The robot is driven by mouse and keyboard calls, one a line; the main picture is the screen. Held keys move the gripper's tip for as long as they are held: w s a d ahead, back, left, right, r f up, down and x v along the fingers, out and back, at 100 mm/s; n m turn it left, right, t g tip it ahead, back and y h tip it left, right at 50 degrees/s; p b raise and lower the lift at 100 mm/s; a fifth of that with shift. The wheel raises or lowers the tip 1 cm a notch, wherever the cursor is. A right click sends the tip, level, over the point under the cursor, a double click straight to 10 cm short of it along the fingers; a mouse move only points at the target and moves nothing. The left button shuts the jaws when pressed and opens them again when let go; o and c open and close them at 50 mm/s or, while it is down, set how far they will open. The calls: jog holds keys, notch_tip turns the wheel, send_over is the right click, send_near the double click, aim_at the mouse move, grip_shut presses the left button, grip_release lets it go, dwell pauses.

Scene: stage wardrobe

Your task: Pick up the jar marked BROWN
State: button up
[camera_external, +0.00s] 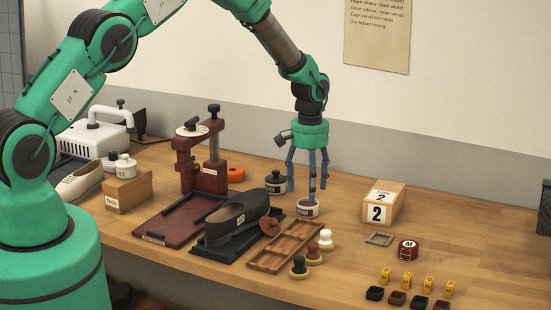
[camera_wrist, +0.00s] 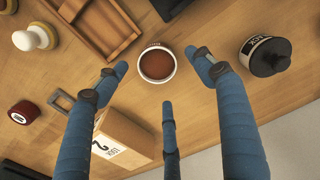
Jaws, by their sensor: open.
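A small white open jar with brown contents (camera_external: 308,209) stands on the table; its label is too small to read surely. In the wrist view the jar (camera_wrist: 157,64) shows from above, between the fingertips and slightly beyond them. My gripper (camera_external: 306,188) has three blue fingers pointing down, spread apart and empty. In the external view it is over and just behind the jar, with one finger partly in front of or close to the jar's rim. In the wrist view the gripper (camera_wrist: 160,80) has its fingers around the jar's outline, with no clear contact.
A dark lidded jar (camera_external: 276,183) stands just left of the gripper. A wooden tray (camera_external: 262,262) and brushes (camera_external: 326,240) lie in front. A black shoe (camera_external: 237,222) sits left.

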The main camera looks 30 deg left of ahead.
aim_at(309, 204)
jog(key=shift+f+p, duration=0.3)
jog(key=shift+f, duration=2.3)
jog(key=shift+w, duration=0.1)
jog(key=c, duration=1.4)
jog(key=shift+r, duration=0.1)
jog(key=shift+r+b, duration=0.35)
jog(key=shift+r, duration=4.6)
